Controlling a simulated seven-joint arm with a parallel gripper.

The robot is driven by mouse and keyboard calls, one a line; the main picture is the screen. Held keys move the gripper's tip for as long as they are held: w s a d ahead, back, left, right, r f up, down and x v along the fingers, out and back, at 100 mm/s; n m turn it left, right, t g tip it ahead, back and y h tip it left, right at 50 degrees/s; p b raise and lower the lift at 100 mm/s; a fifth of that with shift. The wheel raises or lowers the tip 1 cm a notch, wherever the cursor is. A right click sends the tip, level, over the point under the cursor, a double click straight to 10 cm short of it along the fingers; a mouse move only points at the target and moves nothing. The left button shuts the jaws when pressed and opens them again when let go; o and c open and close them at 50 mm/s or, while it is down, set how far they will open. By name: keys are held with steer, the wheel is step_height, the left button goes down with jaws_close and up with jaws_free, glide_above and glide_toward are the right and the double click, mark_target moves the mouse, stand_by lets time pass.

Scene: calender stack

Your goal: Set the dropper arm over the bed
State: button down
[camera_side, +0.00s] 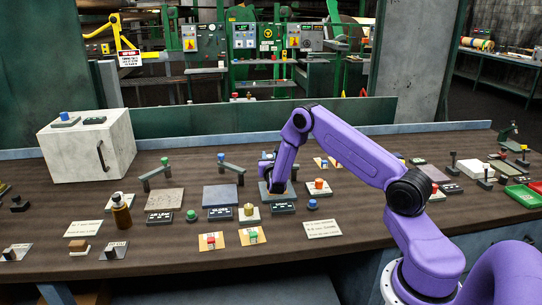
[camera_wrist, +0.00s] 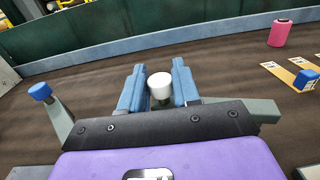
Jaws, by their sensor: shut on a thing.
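My gripper (camera_side: 278,186) reaches down over a blue-grey square pad (camera_side: 264,190) near the middle of the bench. In the wrist view my gripper's two blue fingers (camera_wrist: 159,88) are closed on a white round knob (camera_wrist: 160,84). A grey-green bar (camera_wrist: 262,109) shows to the right, behind my gripper; how it joins the knob is hidden. Two similar raised bars stand to the left in the side view, one with a green knob (camera_side: 164,161) and one with a blue knob (camera_side: 221,157). Which bed goes with the held arm is unclear.
A white box with a handle (camera_side: 90,150) stands at the left. Small buttons, label cards and an amber bottle (camera_side: 121,211) crowd the bench. A pink cylinder (camera_wrist: 280,33) stands at the far right of the wrist view. Green trays (camera_side: 522,195) sit at the right edge.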

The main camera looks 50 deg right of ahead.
steer(key=shift+s+a+n+t+y, duration=0.35)
steer(key=shift+n+t+y, duration=0.2)
steer(key=shift+y, duration=0.15)
steer(key=shift+s+a+n+t+y, duration=0.25)
steer(key=shift+a+n+t+y, duration=0.15)
steer(key=shift+n+t+y, duration=0.25)
steer(key=shift+s+a+n+t+y, duration=0.35)
steer(key=shift+n+t+y, duration=0.15)
steer(key=shift+y, duration=0.25)
steer(key=c, duration=0.9)
jaws_free()
steer(key=v, duration=1.7)
steer(key=shift+s, duration=0.2)
